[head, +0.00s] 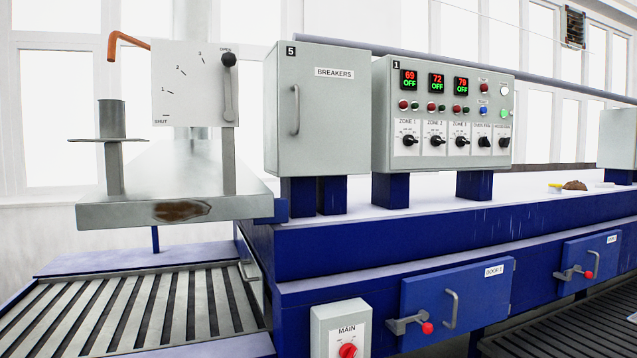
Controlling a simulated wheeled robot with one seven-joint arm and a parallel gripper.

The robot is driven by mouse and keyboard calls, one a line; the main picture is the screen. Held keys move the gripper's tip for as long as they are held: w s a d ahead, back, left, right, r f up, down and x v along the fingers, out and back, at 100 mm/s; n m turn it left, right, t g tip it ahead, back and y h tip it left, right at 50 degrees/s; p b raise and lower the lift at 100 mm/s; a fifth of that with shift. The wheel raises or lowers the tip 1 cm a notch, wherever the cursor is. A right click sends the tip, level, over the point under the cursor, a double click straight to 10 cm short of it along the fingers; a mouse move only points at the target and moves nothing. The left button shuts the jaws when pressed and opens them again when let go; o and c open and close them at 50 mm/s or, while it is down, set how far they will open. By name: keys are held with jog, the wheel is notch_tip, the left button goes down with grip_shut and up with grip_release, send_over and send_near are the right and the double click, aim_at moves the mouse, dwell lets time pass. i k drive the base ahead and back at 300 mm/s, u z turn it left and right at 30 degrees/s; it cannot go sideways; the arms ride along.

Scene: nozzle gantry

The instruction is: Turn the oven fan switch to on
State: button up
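The control panel marked 1 (382,120) stands on blue legs at the middle of the head view, with a row of black rotary knobs along its lower part. The fourth knob (484,142), right of the three zone knobs, sits under a small label that seems to read oven fan, but the print is too small to be sure. Its pointer direction is hard to tell. A fifth knob (504,142) is at the far right under another small label. My gripper is not in view.
The closed breakers cabinet (325,130), marked 5, stands directly left of the panel. A main switch box (342,315) with a red knob and blue oven doors (470,292) with protruding handles lie below. A slatted conveyor (150,305) is at lower left.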

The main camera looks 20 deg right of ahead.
aim_at(483, 141)
jog(key=z, duration=1.7)
jog(key=i, duration=0.95)
jog(key=z, duration=0.25)
